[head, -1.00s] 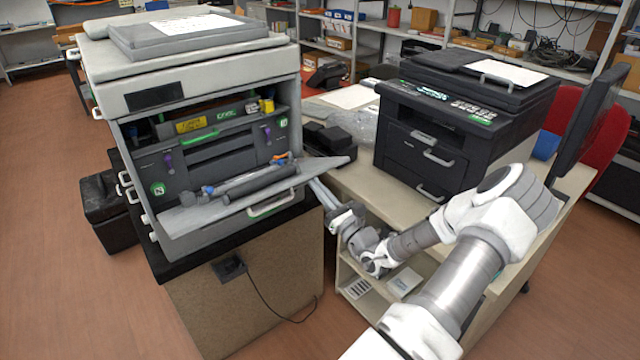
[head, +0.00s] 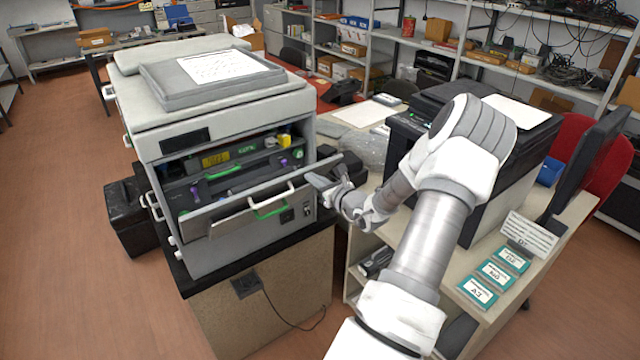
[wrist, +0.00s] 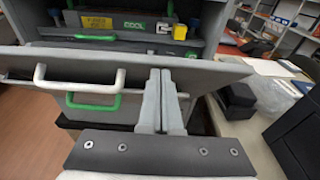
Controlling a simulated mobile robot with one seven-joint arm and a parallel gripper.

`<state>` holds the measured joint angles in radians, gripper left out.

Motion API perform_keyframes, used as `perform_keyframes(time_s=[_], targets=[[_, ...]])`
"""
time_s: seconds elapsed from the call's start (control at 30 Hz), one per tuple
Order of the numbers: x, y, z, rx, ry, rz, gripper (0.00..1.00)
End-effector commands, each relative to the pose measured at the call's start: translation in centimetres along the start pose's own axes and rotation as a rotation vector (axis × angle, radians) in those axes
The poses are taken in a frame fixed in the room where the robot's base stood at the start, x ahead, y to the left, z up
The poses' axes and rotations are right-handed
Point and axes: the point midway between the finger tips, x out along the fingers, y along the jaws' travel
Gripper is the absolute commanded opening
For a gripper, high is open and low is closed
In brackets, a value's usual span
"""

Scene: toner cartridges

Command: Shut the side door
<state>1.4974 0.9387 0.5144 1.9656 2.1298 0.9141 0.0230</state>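Nothing shows between the fingers. The green handle also shows in the wrist view (wrist: 93,104), left of the fingers.
A black printer (head: 405,130) stands on the desk to the right, partly hidden by my arm. Teal-edged boxes (head: 478,290) lie on the desk's near end. A black case (head: 128,215) is on the floor left.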

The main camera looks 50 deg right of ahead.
Motion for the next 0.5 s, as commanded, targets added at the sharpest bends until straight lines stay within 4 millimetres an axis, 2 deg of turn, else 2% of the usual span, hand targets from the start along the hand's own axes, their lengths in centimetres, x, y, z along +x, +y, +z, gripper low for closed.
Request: perform_keyframes(time_s=[0.03, 0.5], targets=[[0.6, 0.1, 1.1, -0.004, -0.005, 0.003, 0.00], [5.7, 0.1, 5.4, -0.004, -0.011, 0.003, 0.00]])
